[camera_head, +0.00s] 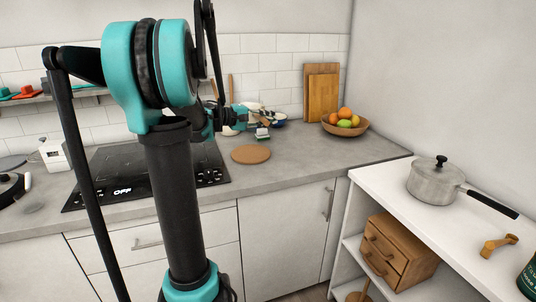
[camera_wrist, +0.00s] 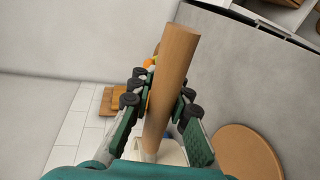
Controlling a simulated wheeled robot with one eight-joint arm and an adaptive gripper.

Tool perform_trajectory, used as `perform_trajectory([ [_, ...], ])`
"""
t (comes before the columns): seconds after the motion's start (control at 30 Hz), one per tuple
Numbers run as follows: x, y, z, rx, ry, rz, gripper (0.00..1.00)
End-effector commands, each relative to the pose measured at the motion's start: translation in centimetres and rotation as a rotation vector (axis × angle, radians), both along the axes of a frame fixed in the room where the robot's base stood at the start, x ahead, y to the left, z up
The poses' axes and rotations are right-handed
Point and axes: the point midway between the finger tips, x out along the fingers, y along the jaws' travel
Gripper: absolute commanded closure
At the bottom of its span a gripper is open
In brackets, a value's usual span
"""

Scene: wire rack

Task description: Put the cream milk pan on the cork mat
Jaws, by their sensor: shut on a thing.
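The cream milk pan shows in the wrist view by its long wooden handle (camera_wrist: 162,95), which stands between the fingers. A cream patch of its body (camera_wrist: 172,150) shows at the bottom edge; the rest is hidden by my gripper. My gripper (camera_wrist: 157,105) is shut on this handle. In the head view my gripper (camera_head: 262,120) is above the counter, behind the cork mat in the picture; the pan is hard to make out there. The round brown cork mat (camera_head: 251,154) lies bare on the counter, right of the hob. It also shows at lower right in the wrist view (camera_wrist: 245,155).
A fruit bowl (camera_head: 345,128) and cutting boards (camera_head: 322,95) stand at the back right. A blue-rimmed dish (camera_head: 280,121) is close to my gripper. The black hob (camera_head: 125,180) is left of the mat. A lidded steel pot (camera_head: 434,183) stands on the white shelf unit.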

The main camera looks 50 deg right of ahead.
Motion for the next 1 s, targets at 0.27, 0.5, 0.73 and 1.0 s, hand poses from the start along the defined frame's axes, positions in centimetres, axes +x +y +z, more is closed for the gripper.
perform_trajectory([
  [0.27, 0.1, 0.0, -5.8, -0.001, 0.000, 0.000, 1.00],
  [0.5, 0.1, 0.0, -9.3, -0.001, 0.000, 0.000, 1.00],
  [0.73, 0.1, 0.0, -10.7, -0.001, 0.000, 0.000, 1.00],
  [1.0, 0.1, 0.0, -13.5, -0.001, 0.000, 0.000, 1.00],
])
